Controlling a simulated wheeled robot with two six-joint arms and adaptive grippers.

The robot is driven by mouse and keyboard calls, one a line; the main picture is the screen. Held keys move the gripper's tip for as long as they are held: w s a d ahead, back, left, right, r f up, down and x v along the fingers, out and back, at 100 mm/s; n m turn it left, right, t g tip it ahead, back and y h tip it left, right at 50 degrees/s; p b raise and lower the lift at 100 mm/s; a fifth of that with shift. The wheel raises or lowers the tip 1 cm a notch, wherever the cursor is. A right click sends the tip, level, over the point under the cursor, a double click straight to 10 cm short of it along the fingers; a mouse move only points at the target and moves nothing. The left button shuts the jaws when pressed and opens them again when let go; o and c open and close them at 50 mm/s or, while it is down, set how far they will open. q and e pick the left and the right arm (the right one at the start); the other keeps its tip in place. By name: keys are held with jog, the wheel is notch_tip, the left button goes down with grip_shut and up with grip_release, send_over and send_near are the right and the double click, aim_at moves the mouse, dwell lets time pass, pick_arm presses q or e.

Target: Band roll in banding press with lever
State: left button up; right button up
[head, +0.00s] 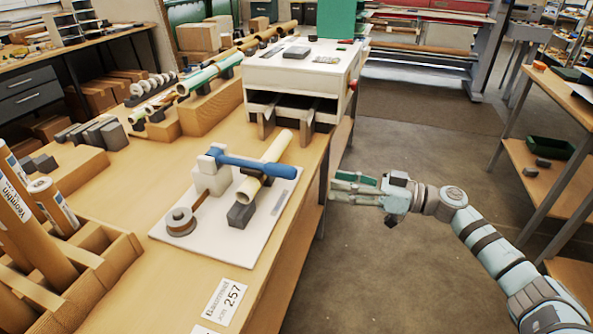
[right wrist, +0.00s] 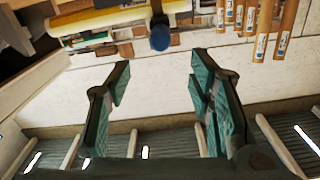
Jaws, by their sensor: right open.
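The banding press stands on a white base plate (head: 165,233) on the wooden bench, with a white post (head: 211,175) at its left. Its blue lever (head: 245,165) reaches right from the post, roughly level, across a cream roll (head: 275,150). A reel of brown band (head: 180,222) sits at the front left of the plate. My right gripper (head: 352,187) is open and empty, right of the bench edge and apart from the lever. In the right wrist view, the lever's blue end (right wrist: 160,40) shows beyond the open fingers (right wrist: 160,75). My left gripper is out of view.
A white cabinet (head: 300,75) with open slots stands behind the press. Cardboard tubes (head: 45,235) stand in a wooden rack at the left. A job card (head: 228,301) lies near the front bench edge. Open floor lies between the bench and a shelf table (head: 545,170) at right.

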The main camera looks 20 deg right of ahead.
aim_at(283, 171)
jog(key=p+x, duration=0.2)
jog(key=x, duration=1.2)
jog(key=shift+w+a+p, duration=0.1)
jog(key=shift+a+p, duration=0.1)
jog(key=shift+p, duration=0.2)
jog(key=shift+f, duration=0.1)
grip_shut()
